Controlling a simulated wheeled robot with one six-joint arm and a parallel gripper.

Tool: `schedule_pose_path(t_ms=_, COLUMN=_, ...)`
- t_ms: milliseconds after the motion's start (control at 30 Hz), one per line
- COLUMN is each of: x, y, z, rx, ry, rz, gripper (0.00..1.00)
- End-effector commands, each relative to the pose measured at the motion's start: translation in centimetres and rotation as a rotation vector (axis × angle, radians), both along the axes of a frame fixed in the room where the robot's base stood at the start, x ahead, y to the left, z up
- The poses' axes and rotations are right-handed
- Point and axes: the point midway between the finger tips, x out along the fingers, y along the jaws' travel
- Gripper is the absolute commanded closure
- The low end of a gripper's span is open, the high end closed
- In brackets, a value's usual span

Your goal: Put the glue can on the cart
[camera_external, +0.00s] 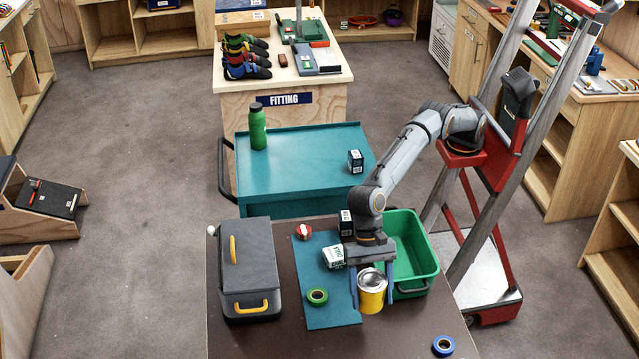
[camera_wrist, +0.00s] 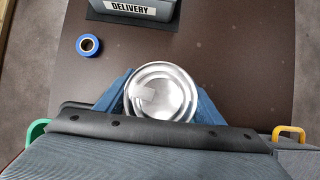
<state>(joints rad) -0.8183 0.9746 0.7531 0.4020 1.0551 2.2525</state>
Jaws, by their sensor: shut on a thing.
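The glue can is a yellow tin (camera_external: 371,297) with a silver lid, above or on the dark brown table (camera_external: 270,342). Its round lid (camera_wrist: 165,85) fills the middle of the wrist view. My gripper (camera_external: 371,302) points down with one blue finger on each side of the can and is shut on it. The fingers also flank the lid in the wrist view (camera_wrist: 162,104). I cannot tell whether the can's base touches the table. The teal cart (camera_external: 300,180) stands behind the table, with a green bottle (camera_external: 257,128) and a small dark box (camera_external: 355,161) on its top.
A green bin (camera_external: 420,245) stands right of my gripper, and a grey toolbox (camera_external: 249,260) at the left. A teal mat (camera_external: 325,270) holds tape rolls and a white box (camera_external: 333,257). Blue tape (camera_external: 443,346) lies at front right. The cart top's middle is clear.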

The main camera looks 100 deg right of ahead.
Motion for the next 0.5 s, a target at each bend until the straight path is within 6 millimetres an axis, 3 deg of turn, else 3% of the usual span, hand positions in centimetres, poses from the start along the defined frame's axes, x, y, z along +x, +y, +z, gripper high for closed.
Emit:
schedule_pose_path(t_ms=200, x=0.1, y=0.1, z=4.6, rx=0.009, ry=-0.005, rz=-0.001, gripper=0.78)
schedule_pose_path(t_ms=500, x=0.1, y=0.1, z=8.7, rx=0.01, ry=-0.004, rz=-0.001, gripper=0.78)
